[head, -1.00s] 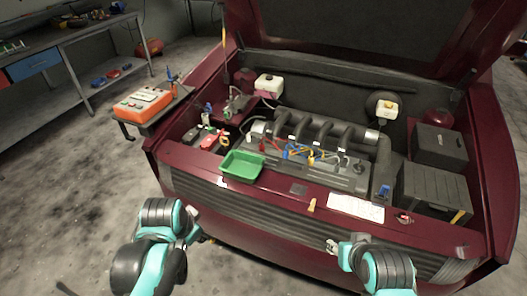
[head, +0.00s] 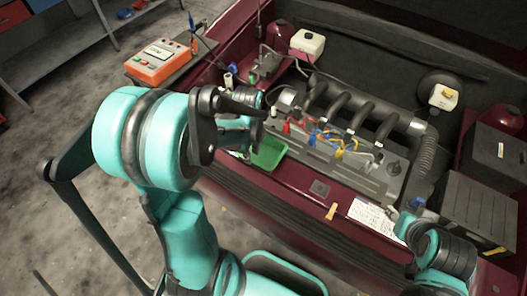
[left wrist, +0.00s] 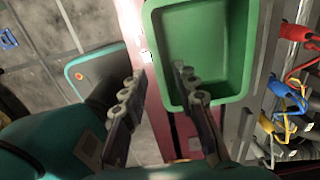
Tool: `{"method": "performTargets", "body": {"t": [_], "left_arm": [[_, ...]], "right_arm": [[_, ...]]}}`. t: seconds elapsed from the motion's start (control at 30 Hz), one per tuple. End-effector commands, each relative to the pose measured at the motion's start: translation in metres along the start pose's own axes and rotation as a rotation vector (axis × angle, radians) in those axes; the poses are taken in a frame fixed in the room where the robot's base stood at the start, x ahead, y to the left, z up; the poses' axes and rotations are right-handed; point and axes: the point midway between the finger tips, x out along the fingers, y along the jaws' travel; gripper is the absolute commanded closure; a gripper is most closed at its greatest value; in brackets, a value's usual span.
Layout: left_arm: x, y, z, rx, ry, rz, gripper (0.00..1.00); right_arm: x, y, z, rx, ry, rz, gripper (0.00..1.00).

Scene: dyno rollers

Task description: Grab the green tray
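The green tray (head: 269,155) sits on the front edge of the red car's engine bay, partly hidden behind my left gripper (head: 252,108) in the head view. In the left wrist view the tray (left wrist: 222,45) is empty and fills the upper middle. My left gripper (left wrist: 158,76) is open there. One finger is outside the tray's left wall and the other overlaps its inside. I cannot tell whether they touch it. My right gripper (head: 408,228) is at the lower right, near the front edge of the car, and its fingers are too unclear to read.
The engine (head: 350,115) with coloured cables is just right of the tray. An orange device (head: 160,60) stands on a side stand at the left. A white paper label (head: 372,216) lies on the car's front edge. Dark boxes (head: 470,205) stand at the right.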

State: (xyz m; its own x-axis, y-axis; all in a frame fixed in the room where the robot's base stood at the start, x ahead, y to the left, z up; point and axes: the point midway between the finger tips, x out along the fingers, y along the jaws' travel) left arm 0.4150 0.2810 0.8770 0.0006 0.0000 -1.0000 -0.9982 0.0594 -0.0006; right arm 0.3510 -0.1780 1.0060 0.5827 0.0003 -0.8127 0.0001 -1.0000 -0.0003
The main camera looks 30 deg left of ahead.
Motion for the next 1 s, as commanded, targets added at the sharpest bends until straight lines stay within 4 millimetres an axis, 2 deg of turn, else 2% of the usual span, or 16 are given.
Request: {"method": "performTargets", "body": {"t": [0.3, 0.57, 0.67, 0.7, 1.0], "left_arm": [[0.046, -0.002, -0.002, -0.001, 0.0, -0.001, 0.71], [0.048, -0.002, -0.002, -0.002, 0.0, -0.001, 0.71], [0.047, -0.002, -0.002, -0.002, 0.0, -0.001, 0.97], [0.047, -0.002, -0.002, -0.002, 0.0, -0.001, 1.0], [0.048, -0.002, -0.002, -0.002, 0.0, -0.001, 1.0]], "right_arm": [[0.022, 0.0, 0.016, 0.0, 0.0, 0.0, 0.6], [0.022, 0.0, 0.015, 0.0, 0.0, 0.0, 0.6], [0.021, 0.0, 0.015, 0.0, 0.0, 0.0, 0.6], [0.021, 0.0, 0.015, 0.0, 0.0, 0.0, 0.6], [0.022, 0.0, 0.015, 0.0, 0.0, 0.0, 0.6]]}}
